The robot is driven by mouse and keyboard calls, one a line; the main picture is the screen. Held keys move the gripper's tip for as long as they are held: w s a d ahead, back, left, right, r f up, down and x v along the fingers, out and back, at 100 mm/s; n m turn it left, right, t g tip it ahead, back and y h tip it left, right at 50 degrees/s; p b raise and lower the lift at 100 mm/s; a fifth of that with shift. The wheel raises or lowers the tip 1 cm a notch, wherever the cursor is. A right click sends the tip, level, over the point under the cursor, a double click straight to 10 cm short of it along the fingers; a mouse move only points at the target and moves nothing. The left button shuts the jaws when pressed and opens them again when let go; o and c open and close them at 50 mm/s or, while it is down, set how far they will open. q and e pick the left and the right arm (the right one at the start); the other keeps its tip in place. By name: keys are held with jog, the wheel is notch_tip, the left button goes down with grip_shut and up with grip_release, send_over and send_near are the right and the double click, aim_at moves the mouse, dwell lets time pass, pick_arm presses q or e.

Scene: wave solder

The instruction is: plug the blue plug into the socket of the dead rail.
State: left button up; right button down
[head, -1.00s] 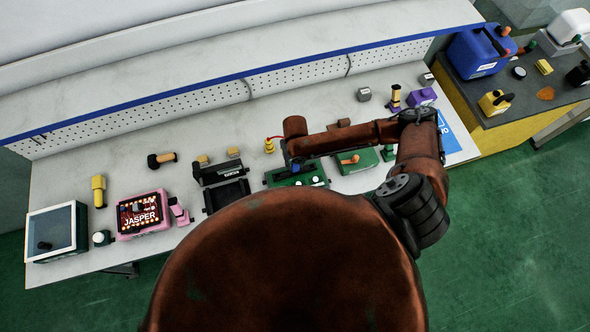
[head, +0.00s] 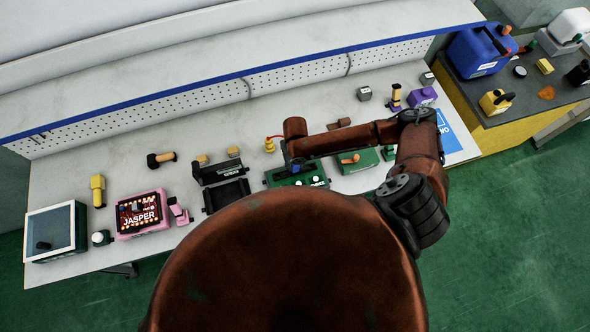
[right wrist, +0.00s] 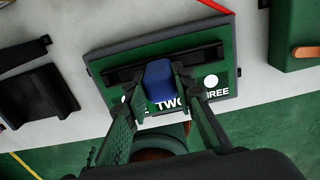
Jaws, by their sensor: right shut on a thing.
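The blue plug (right wrist: 159,78) is between the fingers of my right gripper (right wrist: 160,80), which is shut on it. In the right wrist view the plug is in front of the dark strip across the green panel (right wrist: 112,66), above the label TWO. I cannot tell whether it touches a socket. A white round spot (right wrist: 211,81) shows above the label THREE. The area by the first label is mostly hidden by a finger. In the head view my right gripper (head: 293,161) is over the green panel (head: 278,179). My left gripper is not in view.
A second green box (head: 366,163) with an orange handle stands to the right of the panel. A black open case (head: 226,195) stands to the left. A red cable (right wrist: 219,6) runs behind the panel. A small yellow object (head: 269,146) stands behind.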

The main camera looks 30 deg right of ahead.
jog(key=shift+f, duration=0.4)
dwell(0.3)
jog(key=c, duration=1.5)
grip_release()
jog(key=shift+c, duration=0.2)
jog(key=shift+r, duration=0.15)
notch_tip(320, 180, up, 12)
